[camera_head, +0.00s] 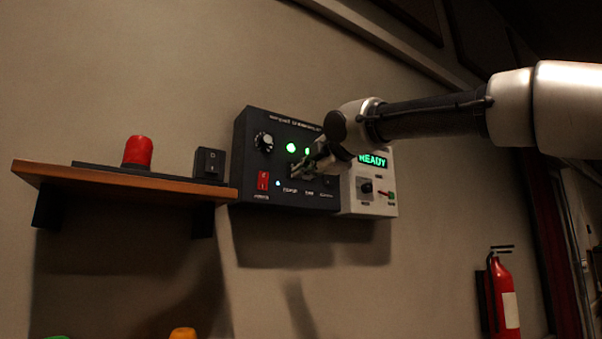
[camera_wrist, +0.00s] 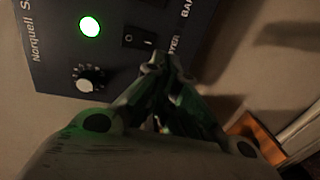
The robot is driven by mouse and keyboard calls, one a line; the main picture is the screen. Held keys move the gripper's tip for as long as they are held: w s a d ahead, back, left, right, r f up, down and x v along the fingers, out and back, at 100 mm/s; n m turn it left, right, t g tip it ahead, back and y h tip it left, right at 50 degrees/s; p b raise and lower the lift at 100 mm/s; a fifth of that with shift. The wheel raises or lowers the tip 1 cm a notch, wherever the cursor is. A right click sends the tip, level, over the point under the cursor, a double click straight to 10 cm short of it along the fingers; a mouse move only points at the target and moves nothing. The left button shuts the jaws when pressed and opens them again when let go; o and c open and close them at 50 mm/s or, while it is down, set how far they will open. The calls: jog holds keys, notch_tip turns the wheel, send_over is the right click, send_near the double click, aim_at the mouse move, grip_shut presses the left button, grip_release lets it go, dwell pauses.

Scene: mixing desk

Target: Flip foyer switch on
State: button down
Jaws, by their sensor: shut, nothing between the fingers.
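The black control box (camera_head: 250,165) is mounted on the wall, with lit green lamps, a knob and a red rocker. In the wrist view, a black rocker switch (camera_wrist: 140,38) sits beside a partly covered label ending in "YER". My gripper (camera_wrist: 155,60) is shut and empty, with its fingertips just below that rocker in the picture. Whether they touch the panel is unclear. In the head view, my gripper (camera_head: 300,169) is in front of the box's lower right half and hides some of its switches.
A white box (camera_head: 350,198) with a green READY display adjoins on the right. A wooden shelf (camera_head: 60,172) at left holds a red cylindrical button (camera_head: 138,151) and a small black switch box (camera_head: 209,163). A fire extinguisher (camera_head: 503,295) hangs at lower right.

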jog(key=f+v, duration=0.1)
jog(key=v, duration=0.6)
jog(key=shift+s+d+f, duration=0.15)
jog(key=shift+s+f, duration=0.05)
jog(key=shift+f, duration=0.15)
jog(key=s+d+f+m+g+h, duration=0.1)
jog(key=d+f+m+g+h, duration=0.2)
jog(key=f, duration=0.6)
jog(key=s+d+f+m+g, duration=0.15)
jog(key=d+f+m, duration=0.3)
jog(key=f, duration=0.45)
jog(key=s+d+f+m+g+h, duration=0.1)
jog(key=d+f+m+h, duration=0.1)
jog(key=f+m, duration=0.5)
jog(key=s+d+f+m+g+h, duration=0.4)
jog(key=s+d+f+m, duration=0.6)
jog(key=s+d+f, duration=0.9)
jog(key=d+f, duration=0.3)
jog(key=d, duration=0.1)
jog(key=shift+s+d+f, duration=0.25)
jog(key=shift+f, duration=0.05)
